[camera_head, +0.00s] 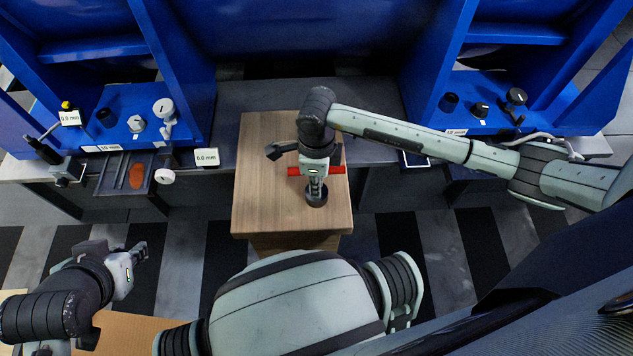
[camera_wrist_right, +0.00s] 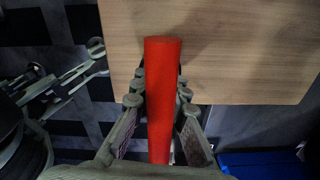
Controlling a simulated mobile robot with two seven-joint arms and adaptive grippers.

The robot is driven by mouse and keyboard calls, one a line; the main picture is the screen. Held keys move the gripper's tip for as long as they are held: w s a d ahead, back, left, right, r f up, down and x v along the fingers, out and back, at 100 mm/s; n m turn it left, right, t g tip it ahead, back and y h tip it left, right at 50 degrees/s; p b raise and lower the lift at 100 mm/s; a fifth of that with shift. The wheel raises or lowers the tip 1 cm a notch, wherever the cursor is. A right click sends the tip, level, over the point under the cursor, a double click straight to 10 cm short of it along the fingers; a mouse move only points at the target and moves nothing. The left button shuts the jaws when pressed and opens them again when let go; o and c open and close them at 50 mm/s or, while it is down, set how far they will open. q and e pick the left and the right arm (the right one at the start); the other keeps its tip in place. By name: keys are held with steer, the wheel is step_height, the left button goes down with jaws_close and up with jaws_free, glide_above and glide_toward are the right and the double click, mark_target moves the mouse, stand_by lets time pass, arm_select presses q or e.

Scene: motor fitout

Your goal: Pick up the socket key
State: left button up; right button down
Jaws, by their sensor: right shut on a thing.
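The socket key shows as a red bar (camera_head: 335,170) lying crosswise under my right gripper, above the wooden table top. My right gripper (camera_head: 316,178) points down over the table and is shut on the red bar. In the right wrist view the bar (camera_wrist_right: 163,90) runs between the two fingers. A dark round piece (camera_head: 316,196) shows just below the gripper; I cannot tell whether it is part of the key. My left gripper (camera_head: 139,253) is empty at the lower left, away from the table; its opening is unclear.
The wooden table top (camera_head: 265,205) is otherwise bare. Behind it are a grey bench (camera_head: 260,95) and blue frames (camera_head: 180,70) on both sides, with gauges, knobs and labels. A dark tray (camera_head: 112,185) with an orange-red item sits at left.

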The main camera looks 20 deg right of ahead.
steer(key=shift+r, duration=0.1)
stand_by(0.3)
